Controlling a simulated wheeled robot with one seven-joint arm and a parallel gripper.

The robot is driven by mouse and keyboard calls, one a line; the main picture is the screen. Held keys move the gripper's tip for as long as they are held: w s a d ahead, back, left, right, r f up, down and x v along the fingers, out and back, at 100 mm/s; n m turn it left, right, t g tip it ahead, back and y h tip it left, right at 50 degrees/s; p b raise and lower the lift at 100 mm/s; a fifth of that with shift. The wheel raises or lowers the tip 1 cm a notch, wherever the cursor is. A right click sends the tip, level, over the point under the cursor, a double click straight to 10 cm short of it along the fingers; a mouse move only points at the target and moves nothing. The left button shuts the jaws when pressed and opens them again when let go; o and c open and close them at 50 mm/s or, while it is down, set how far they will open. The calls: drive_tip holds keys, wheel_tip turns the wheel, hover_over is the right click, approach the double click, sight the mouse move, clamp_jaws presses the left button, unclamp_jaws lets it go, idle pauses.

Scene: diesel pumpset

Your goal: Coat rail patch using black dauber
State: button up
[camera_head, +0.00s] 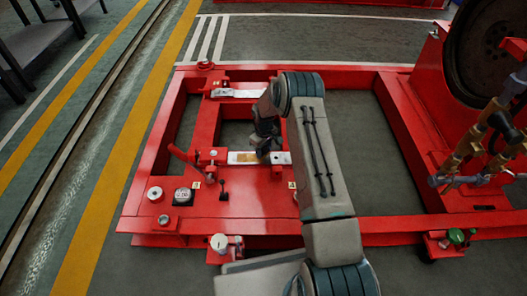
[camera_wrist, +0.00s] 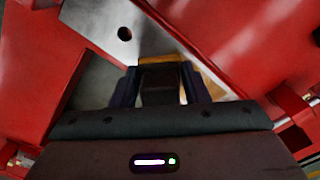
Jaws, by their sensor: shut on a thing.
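My gripper (camera_head: 266,146) is over the right part of a short pale metal rail (camera_head: 235,157) on the red frame. A tan patch (camera_head: 247,157) shows on the rail just left of the gripper. In the wrist view my gripper (camera_wrist: 160,92) is shut on a dark block, the black dauber (camera_wrist: 160,80). The grey rail (camera_wrist: 92,25) with its round hole lies beyond it, and the tan patch (camera_wrist: 205,80) shows around the dauber's far end. The dauber's tip is hidden, so I cannot tell whether it touches the patch.
A second pale rail (camera_head: 235,92) lies farther back. A large dark wheel (camera_head: 490,45) and brass pipework (camera_head: 475,150) are at right.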

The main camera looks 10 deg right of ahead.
wheel_tip(320, 180, up, 6)
drive_tip(key=p, duration=0.3)
drive_tip(key=shift+f, duration=0.1)
drive_tip(key=shift+a, duration=0.15)
drive_tip(key=w+a+b, duration=0.2)
drive_tip(key=a+b, duration=0.1)
drive_tip(key=a, duration=0.8)
drive_tip(key=shift+w+a, duration=0.2)
drive_tip(key=shift+a, duration=0.1)
